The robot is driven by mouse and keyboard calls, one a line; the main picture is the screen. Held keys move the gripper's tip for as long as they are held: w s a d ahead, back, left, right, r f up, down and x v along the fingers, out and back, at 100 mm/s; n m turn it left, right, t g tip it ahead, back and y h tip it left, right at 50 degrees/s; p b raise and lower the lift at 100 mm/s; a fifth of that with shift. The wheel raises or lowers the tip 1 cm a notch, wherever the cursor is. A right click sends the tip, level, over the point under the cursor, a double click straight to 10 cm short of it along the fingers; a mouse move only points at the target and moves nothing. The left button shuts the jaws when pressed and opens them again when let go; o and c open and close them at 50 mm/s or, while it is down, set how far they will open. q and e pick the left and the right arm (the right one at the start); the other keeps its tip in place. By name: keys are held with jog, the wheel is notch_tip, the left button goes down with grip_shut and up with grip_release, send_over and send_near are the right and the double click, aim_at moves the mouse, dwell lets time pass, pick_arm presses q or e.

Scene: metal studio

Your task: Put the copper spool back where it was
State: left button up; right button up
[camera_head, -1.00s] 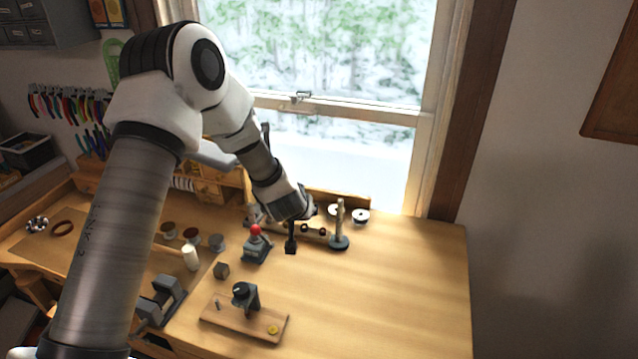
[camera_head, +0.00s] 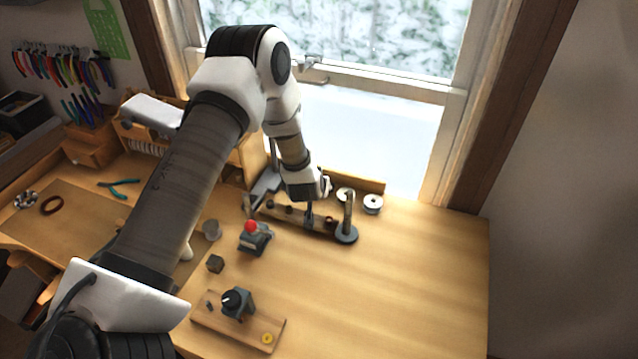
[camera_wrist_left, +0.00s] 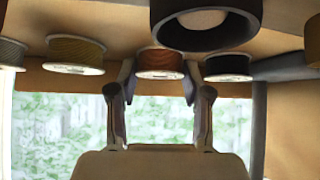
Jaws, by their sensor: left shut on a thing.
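The copper spool (camera_wrist_left: 160,64) shows in the left wrist view, reddish-brown with a pale rim. It sits between the two fingertips of my left gripper (camera_wrist_left: 160,76), which is shut on it. In the head view my left gripper (camera_head: 309,220) reaches down at the low wooden rack (camera_head: 290,217) near the window; the copper spool cannot be made out there. Whether the copper spool touches the rack is unclear. My right gripper is not in view.
A post on a round dark base (camera_head: 346,233) stands close right of the gripper. A red-knobbed device (camera_head: 254,237), a small dark block (camera_head: 215,263) and a wooden board with a knob (camera_head: 222,325) lie nearer. The table's right side is clear.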

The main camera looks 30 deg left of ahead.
pick_arm(q)
jog(key=shift+s+d+r, duration=0.15)
jog(key=shift+s+d, duration=0.05)
jog(key=shift+s, duration=0.15)
jog(key=o, duration=0.8)
jog(key=shift+f, duration=0.2)
jog(key=o, duration=0.4)
jog(key=shift+o, duration=0.2)
jog(key=shift+w+a+f, duration=0.1)
jog(key=shift+w, duration=0.1)
